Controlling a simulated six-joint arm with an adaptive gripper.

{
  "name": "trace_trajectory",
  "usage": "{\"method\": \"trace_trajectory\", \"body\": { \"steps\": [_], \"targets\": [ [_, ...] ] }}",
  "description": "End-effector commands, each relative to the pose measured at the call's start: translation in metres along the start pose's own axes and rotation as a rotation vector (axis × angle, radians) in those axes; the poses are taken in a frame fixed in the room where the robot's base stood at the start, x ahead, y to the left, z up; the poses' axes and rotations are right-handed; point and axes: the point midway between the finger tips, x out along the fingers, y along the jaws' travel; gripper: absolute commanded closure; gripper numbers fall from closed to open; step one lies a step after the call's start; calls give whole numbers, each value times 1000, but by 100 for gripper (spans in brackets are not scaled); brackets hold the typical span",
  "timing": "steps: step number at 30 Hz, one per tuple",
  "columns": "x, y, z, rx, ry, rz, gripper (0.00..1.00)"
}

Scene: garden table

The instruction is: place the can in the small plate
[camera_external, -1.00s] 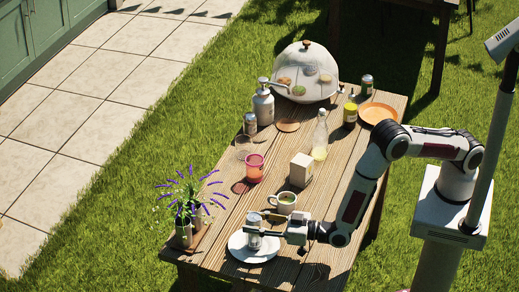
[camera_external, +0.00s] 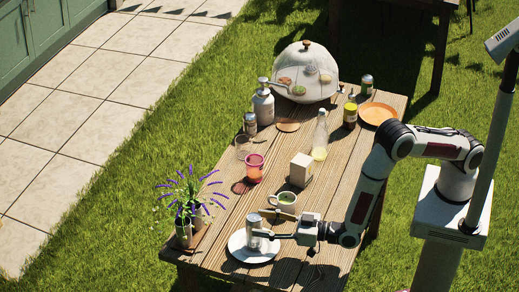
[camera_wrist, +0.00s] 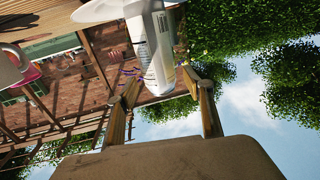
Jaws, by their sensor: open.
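A silver can (camera_external: 254,240) stands upright on the small white plate (camera_external: 240,252) at the near end of the table. My gripper (camera_external: 266,234) is open to the right of the can, fingertips close to it. In the wrist view the pale can (camera_wrist: 155,50) with printed text shows just ahead of and between the fingertips (camera_wrist: 160,82), with part of the white plate (camera_wrist: 95,12) beside it. Whether a fingertip still touches the can is hard to tell.
A potted lavender (camera_external: 184,232) is left of the plate. A white box (camera_external: 301,170), pink cup (camera_external: 255,168) and bottle (camera_external: 320,140) stand farther back. The table's near right corner is clear.

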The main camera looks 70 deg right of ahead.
Motion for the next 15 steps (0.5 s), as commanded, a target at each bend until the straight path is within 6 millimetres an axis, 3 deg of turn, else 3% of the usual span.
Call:
{"method": "trace_trajectory", "body": {
  "steps": [15],
  "targets": [
    [-72, -1, 0, 0, 0, -2, 48]
  ]
}}
